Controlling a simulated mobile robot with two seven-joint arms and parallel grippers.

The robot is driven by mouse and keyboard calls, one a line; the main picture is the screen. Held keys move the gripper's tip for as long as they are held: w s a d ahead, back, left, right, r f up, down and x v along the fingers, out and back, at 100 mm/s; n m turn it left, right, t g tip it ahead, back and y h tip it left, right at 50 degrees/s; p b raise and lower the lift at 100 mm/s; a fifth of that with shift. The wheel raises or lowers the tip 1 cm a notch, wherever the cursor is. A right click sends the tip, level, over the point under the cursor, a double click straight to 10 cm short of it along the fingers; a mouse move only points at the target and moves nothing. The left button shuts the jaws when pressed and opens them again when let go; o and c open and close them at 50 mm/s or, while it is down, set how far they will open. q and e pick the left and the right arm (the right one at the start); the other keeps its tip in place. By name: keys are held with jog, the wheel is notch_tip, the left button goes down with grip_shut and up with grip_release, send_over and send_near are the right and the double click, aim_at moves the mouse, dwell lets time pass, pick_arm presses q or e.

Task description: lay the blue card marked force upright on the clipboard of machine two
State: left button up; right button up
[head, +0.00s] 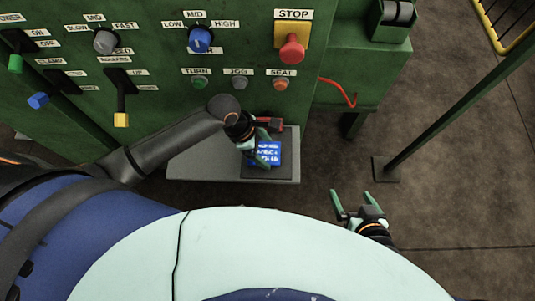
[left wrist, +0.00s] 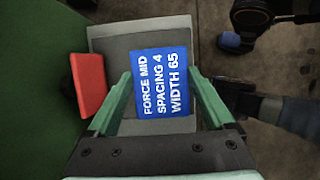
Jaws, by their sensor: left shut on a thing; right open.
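The blue card (head: 268,153) reads "FORCE MID, SPACING 4, WIDTH 65" in the left wrist view (left wrist: 160,82). My left gripper (head: 266,147) is shut on it, with one green finger at each side edge. The card is over the dark clipboard (head: 266,173) on the grey shelf of the green machine; I cannot tell whether it touches the board. Its white lines run roughly level in the head view, and steeply slanted in the left wrist view. The clipboard shows as a dark board (left wrist: 112,52) behind the card. My right gripper (head: 353,193) is open and empty, right of the shelf.
The machine's panel (head: 150,70) with knobs, levers and a red stop button (head: 292,48) rises behind. The shelf's left part (head: 205,165) is bare. A green post (head: 440,105) stands at right.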

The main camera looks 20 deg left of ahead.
aim_at(263, 150)
pick_arm(q)
jog(key=shift+w+d+f, duration=0.2)
jog(key=shift+w+f, duration=0.15)
jog(key=shift+f, duration=0.15)
notch_tip(263, 150, down, 4)
jog(key=shift+w+r+b, duration=0.15)
jog(key=shift+r+b, duration=0.1)
jog(key=shift+b, duration=0.65)
jog(key=shift+r, duration=0.1)
jog(key=o, duration=0.9)
jog(key=shift+o, duration=0.9)
